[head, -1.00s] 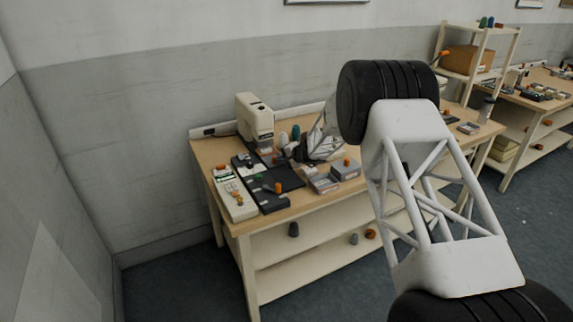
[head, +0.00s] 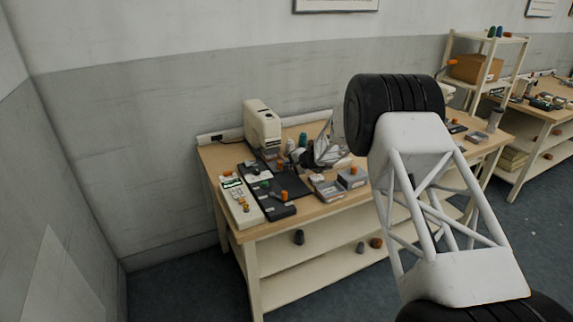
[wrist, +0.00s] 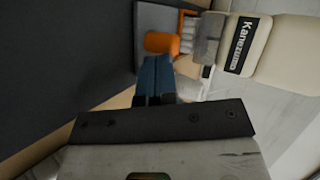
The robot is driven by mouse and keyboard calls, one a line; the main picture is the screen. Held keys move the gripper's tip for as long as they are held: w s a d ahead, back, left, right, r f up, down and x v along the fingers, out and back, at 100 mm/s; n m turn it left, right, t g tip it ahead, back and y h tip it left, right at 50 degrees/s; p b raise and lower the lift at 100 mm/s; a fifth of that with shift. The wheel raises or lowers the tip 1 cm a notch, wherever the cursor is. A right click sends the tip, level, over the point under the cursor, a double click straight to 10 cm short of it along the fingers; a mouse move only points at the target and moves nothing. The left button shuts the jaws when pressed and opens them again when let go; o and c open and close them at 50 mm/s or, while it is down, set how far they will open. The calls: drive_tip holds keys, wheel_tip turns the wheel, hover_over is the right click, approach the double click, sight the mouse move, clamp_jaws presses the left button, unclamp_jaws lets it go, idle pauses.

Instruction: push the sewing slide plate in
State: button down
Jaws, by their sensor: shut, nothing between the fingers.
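The cream sewing machine (head: 262,128) stands at the back left of the bench; its lettered side (wrist: 243,45) shows at the upper right of the wrist view. A grey plate (wrist: 153,16) with a rounded orange knob (wrist: 162,43) lies beside the machine's needle end. I take this to be the slide plate; how far it is in I cannot tell. My gripper's blue fingers (wrist: 156,62) are shut and empty, with their tips right at the orange knob. I cannot tell whether they touch it. In the head view the fingertips are too small to make out.
A dark mat (head: 291,182) covers the bench in front of the machine. A white control box (head: 240,204) and a dark block with orange and green knobs lie left of it. Small grey boxes (head: 327,189) stand to the right. Spools stand near the machine.

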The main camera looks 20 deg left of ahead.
drive_tip(key=shift+s+d, duration=0.2)
drive_tip(key=shift+d, duration=0.3)
drive_tip(key=v, duration=1.1)
drive_tip(key=shift+s+d+f, duration=0.2)
drive_tip(key=shift+d, duration=0.3)
